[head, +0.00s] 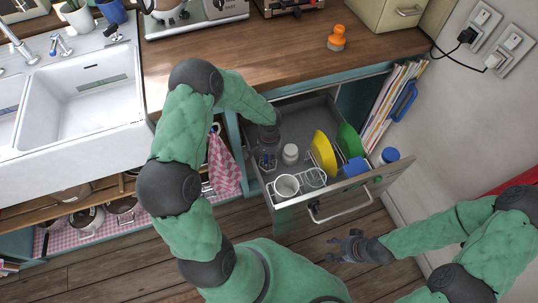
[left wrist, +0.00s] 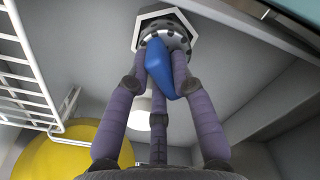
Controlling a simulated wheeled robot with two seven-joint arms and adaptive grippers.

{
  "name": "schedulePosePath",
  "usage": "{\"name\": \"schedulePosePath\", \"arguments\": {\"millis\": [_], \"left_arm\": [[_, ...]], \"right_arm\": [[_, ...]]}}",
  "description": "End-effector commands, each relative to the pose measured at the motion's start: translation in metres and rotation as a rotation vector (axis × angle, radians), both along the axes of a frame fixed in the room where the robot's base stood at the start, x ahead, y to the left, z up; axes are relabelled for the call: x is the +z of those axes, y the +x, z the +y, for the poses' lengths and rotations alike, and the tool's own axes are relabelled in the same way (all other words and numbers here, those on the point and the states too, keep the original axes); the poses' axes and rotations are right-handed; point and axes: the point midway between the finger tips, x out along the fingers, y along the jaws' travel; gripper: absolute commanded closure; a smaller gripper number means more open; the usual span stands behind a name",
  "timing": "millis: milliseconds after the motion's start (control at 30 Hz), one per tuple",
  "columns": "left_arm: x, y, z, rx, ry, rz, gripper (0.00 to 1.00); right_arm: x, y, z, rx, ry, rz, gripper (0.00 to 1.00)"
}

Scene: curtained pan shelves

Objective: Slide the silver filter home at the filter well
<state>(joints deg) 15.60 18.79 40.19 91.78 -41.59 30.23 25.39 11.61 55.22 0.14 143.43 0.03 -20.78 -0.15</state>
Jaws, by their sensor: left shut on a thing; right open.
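The silver filter (left wrist: 178,35) shows in the left wrist view as a round, studded grey piece with a blue grip (left wrist: 158,68). My left gripper (left wrist: 164,58) is shut on the blue grip, its fingers around it. The filter is at the light-rimmed hexagonal filter well (left wrist: 141,21); I cannot tell how deep it sits. In the head view my left gripper (head: 267,160) reaches down into the open drawer (head: 313,117), and the filter is not clearly visible there. My right gripper (head: 346,247) is open and empty in front of the drawer.
The drawer holds a white cup (head: 286,186), a white cylinder (head: 290,153), a wire rack (head: 313,178), a yellow plate (head: 322,153), a green plate (head: 348,140) and a blue item (head: 355,167). An orange object (head: 337,38) stands on the counter.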

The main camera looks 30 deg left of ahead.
Motion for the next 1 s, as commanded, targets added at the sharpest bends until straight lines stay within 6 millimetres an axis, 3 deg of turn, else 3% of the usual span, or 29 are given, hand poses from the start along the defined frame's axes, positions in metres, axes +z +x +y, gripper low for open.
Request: {"name": "schedulePosePath", "arguments": {"millis": [933, 967, 1000], "left_arm": [[-0.0062, 0.0003, 0.0, 0.0, 0.0, -0.001, 1.0], [-0.0059, 0.0003, 0.0, 0.0, 0.0, -0.001, 0.71], [-0.0057, 0.0003, 0.0001, 0.0, 0.0, -0.001, 0.59]], "right_arm": [[-0.0065, 0.0, 0.0, 0.0, 0.0, 0.0, 0.46], [-0.0063, 0.0, 0.0, 0.0, 0.0, 0.0, 0.46], [-0.0059, 0.0, 0.0, 0.0, 0.0, 0.0, 0.46]]}}
